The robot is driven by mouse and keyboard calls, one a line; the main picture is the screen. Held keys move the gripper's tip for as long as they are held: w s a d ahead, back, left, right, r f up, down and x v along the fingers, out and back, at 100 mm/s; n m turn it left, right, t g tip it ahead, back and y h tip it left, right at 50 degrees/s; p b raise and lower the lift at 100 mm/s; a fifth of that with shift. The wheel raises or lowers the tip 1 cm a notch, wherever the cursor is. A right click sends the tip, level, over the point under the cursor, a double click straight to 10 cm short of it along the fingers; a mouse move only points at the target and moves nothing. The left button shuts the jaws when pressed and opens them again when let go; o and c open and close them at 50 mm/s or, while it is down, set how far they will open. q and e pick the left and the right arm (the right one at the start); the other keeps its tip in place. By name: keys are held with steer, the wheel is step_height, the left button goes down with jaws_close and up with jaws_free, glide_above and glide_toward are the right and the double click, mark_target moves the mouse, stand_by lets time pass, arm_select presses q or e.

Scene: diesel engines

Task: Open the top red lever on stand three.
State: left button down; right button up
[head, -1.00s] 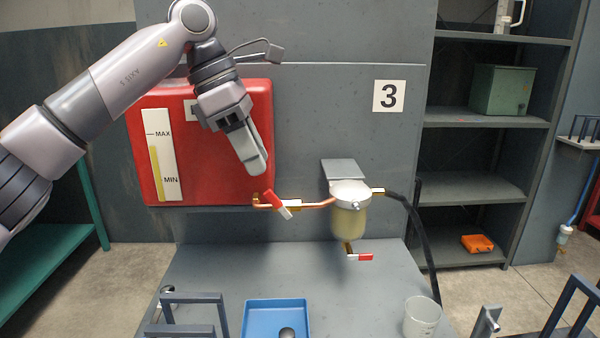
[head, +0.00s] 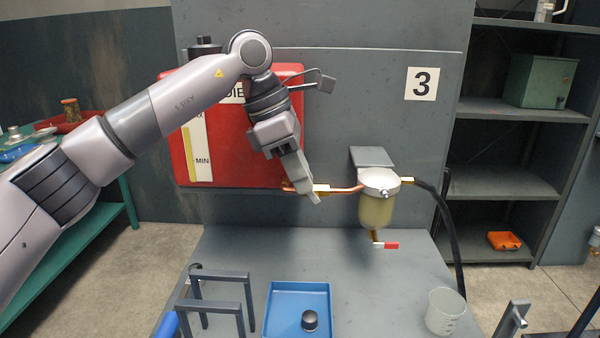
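The stand marked 3 (head: 421,83) holds a red fuel tank (head: 235,140) and a filter bowl (head: 377,208) joined by a copper pipe (head: 347,189). My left gripper (head: 314,196) points down at the brass valve (head: 322,188) on this pipe. Its fingers cover the place of the top red lever, which is hidden from view. Contact with the lever and the gap between the fingers cannot be made out. A lower red lever (head: 391,245) sticks out to the right under the filter bowl. My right gripper is out of view.
A blue tray (head: 280,299) with a dark round knob (head: 310,319) and a clear beaker (head: 441,318) are on the grey bench. A black hose (head: 452,230) runs down from the filter's right. A grey shelf (head: 498,186) stands at the right.

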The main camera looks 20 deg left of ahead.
arm_select(q)
steer(key=shift+s+a+f+t+h+b, duration=0.15)
steer(key=shift+a+f+t+h+b, duration=0.45)
steer(key=shift+h+b, duration=1.6)
steer(key=shift+s+a+f+t+h+b, duration=0.1)
steer(key=shift+a+f+t+h+b, duration=0.25)
steer(key=shift+f+h+b, duration=1.7)
steer(key=shift+s+a+r+t+h+b, duration=0.15)
steer(key=shift+a+r+t+h+b, duration=0.6)
steer(key=shift+b, duration=2.8)
steer(key=shift+d+f+h, duration=0.2)
steer(key=shift+d+h, duration=0.1)
steer(key=shift+d, duration=0.1)
steer(key=c, duration=1.2)
jaws_free()
steer(key=shift+c, duration=0.2)
steer(key=shift+r, duration=0.1)
steer(key=shift+a, duration=0.1)
